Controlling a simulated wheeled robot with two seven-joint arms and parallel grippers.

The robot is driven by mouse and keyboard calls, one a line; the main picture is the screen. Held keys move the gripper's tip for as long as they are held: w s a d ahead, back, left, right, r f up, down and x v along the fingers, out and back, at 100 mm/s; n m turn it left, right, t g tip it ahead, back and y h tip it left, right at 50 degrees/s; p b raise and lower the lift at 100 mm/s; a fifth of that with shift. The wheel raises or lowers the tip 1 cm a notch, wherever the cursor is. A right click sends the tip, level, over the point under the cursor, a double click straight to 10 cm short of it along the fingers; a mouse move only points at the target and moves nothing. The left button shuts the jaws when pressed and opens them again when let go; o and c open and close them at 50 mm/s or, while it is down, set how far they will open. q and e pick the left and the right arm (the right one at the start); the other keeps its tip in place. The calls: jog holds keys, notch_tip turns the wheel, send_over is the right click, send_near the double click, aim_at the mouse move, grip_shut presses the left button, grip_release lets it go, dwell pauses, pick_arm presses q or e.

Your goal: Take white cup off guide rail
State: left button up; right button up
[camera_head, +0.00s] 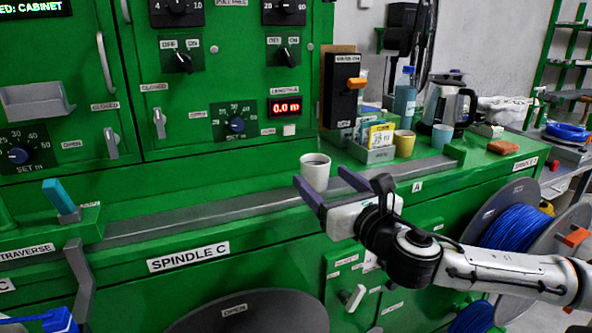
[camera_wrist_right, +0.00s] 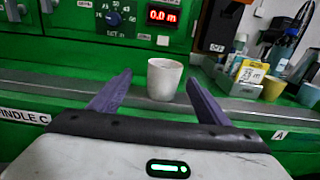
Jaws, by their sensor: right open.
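The white cup (camera_head: 315,172) stands upright on the grey guide rail (camera_head: 228,207) of the green machine, with something dark inside it. My right gripper (camera_head: 325,186) is open in front of the cup, with its two dark fingers pointing toward it. In the right wrist view the cup (camera_wrist_right: 163,79) appears between the fingertips (camera_wrist_right: 160,82), a little beyond them, with gaps on both sides. My left gripper is not clearly in view; only a blue piece shows at the bottom left corner of the head view.
To the right on the ledge are a yellow box (camera_head: 381,135), a yellow cup (camera_head: 404,143), a blue cup (camera_head: 442,136), a bottle (camera_head: 404,98) and a kettle (camera_head: 447,105). A blue cable spool (camera_head: 515,232) is at right. The rail left of the cup is clear.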

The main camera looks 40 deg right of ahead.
aim_at(309, 162)
jog(key=b+x, duration=0.1)
jog(key=x, duration=0.2)
jog(key=shift+w, duration=0.1)
jog(key=shift+w+d+b, duration=0.2)
jog(key=shift+w+b, duration=0.3)
jog(key=shift+w, duration=0.05)
pick_arm(q)
jog(key=f, duration=0.1)
jog(key=s+f, duration=0.1)
jog(key=shift+s+f, duration=0.2)
jog(key=shift+f, duration=0.15)
pick_arm(e)
jog(key=shift+w+d, duration=0.2)
jog(key=shift+w, duration=0.15)
jog(key=shift+w+d+b, duration=0.3)
jog(key=shift+w+b, duration=0.1)
jog(key=shift+w, duration=0.1)
jog(key=shift+w+d+r, duration=0.15)
jog(key=shift+w+d, duration=0.2)
jog(key=shift+w, duration=0.25)
jog(key=shift+w+d, duration=0.35)
jog(key=shift+w, duration=0.25)
pick_arm(q)
jog(key=shift+w+r, duration=0.15)
jog(key=shift+w, duration=0.25)
pick_arm(e)
jog(key=shift+w, duration=0.6)
jog(key=shift+c, duration=0.2)
